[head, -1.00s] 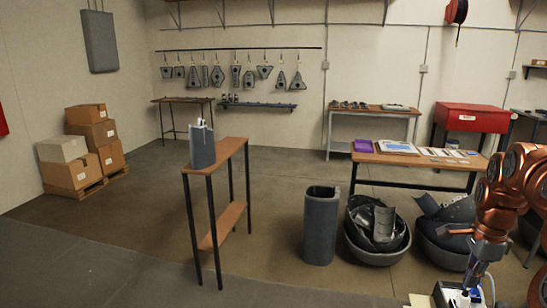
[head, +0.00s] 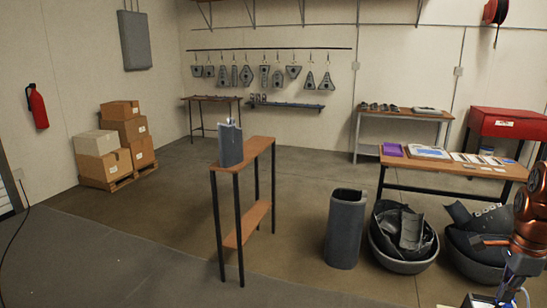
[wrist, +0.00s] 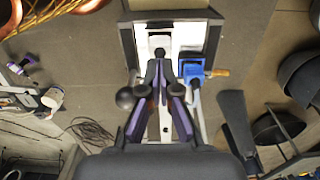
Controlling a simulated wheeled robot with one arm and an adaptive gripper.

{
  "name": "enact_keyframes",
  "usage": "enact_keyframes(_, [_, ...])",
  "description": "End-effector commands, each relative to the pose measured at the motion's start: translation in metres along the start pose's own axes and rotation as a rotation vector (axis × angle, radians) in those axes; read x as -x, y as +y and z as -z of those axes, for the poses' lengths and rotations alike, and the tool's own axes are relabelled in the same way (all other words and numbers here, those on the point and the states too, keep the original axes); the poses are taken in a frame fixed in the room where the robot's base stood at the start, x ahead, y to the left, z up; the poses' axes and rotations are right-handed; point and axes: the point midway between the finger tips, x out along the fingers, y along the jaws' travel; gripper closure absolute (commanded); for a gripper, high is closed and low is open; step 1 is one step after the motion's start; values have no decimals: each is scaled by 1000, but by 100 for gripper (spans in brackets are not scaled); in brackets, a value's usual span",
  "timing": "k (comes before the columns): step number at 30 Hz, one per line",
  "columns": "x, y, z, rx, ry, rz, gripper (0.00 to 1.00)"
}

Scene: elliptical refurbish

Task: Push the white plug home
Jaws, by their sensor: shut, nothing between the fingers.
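My gripper (wrist: 158,68) shows in the wrist view with its purple and dark fingers brought together at the tips and nothing held. The tips sit just below a dark round knob in front of a white part (wrist: 159,38), inside a dark-framed housing (wrist: 127,42). I cannot tell whether this white part is the plug, or whether the fingertips touch it. A blue part (wrist: 192,72) with an orange end is just right of the fingertips. In the head view, only a piece of a white-topped box (head: 480,300) shows at the bottom right, by my arm; the fingertips are not clear there.
In the head view, a narrow wooden stand (head: 256,150) holds a grey container (head: 231,146). A tall grey bin (head: 345,230) and tubs of dark scrap (head: 402,240) stand left of my arm. A table (head: 440,166) is behind them. Open floor lies at left.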

Motion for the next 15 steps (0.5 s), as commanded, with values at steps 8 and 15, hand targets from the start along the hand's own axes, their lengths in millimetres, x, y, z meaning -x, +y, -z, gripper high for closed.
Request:
enact_keyframes(8, [-1,0,0,0,0,0,100])
enact_keyframes(15, [-8,0,0,0,0,0,100])
